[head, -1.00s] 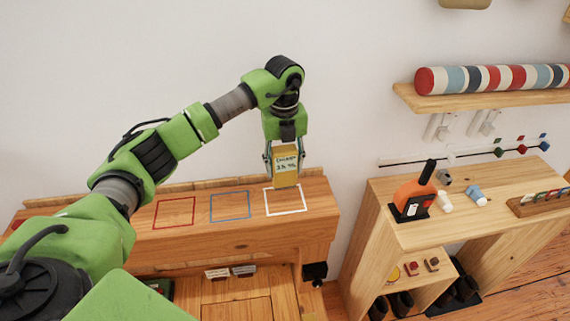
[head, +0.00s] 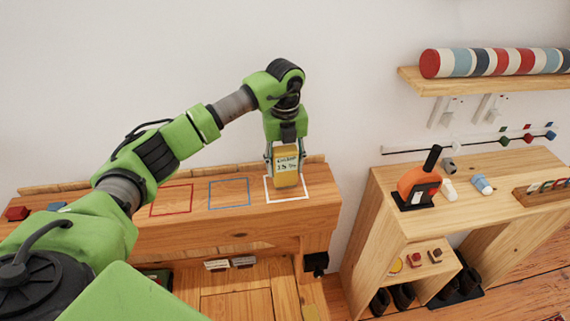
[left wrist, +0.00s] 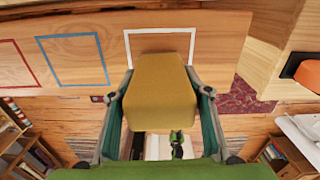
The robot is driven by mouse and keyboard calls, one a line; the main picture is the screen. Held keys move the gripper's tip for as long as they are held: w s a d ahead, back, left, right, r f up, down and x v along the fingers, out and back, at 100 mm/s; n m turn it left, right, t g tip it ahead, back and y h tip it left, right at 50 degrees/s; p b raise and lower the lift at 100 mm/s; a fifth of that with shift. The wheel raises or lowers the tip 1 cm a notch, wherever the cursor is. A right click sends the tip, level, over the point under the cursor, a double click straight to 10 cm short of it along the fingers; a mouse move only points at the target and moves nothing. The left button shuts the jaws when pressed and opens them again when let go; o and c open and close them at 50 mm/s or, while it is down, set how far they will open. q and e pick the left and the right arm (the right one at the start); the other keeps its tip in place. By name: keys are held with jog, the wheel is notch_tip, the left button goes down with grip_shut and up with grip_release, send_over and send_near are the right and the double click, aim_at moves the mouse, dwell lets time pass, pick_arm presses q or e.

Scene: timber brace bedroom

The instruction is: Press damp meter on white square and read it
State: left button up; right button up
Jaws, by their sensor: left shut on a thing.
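My left gripper (head: 285,166) is shut on the yellow damp meter (head: 287,180), one finger on each side. The meter hangs upright with its pale display facing the head camera. The display seems to read about 15 %, but its small text is blurred. In the head view the meter's lower end lies inside the white square (head: 290,202) on the wooden ledge. In the left wrist view the meter (left wrist: 160,95) covers part of the white outline (left wrist: 160,31). I cannot tell whether its hidden lower end touches the wood. My right gripper is not in view.
A blue square (head: 230,206) and a red square (head: 171,213) lie left on the same ledge (head: 320,200). A wooden shelf unit (head: 400,225) to the right carries an orange-and-black tool (head: 418,187). A striped roll (head: 490,62) rests on a wall shelf.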

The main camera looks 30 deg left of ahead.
aim_at(285, 149)
pick_arm(q)
jog(key=shift+f+b, duration=0.35)
jog(key=shift+f, duration=0.15)
dwell(1.6)
jog(key=shift+r+p, duration=0.65)
jog(key=shift+r, duration=0.25)
jog(key=shift+r+p, duration=1.7)
jog(key=shift+r, duration=0.95)
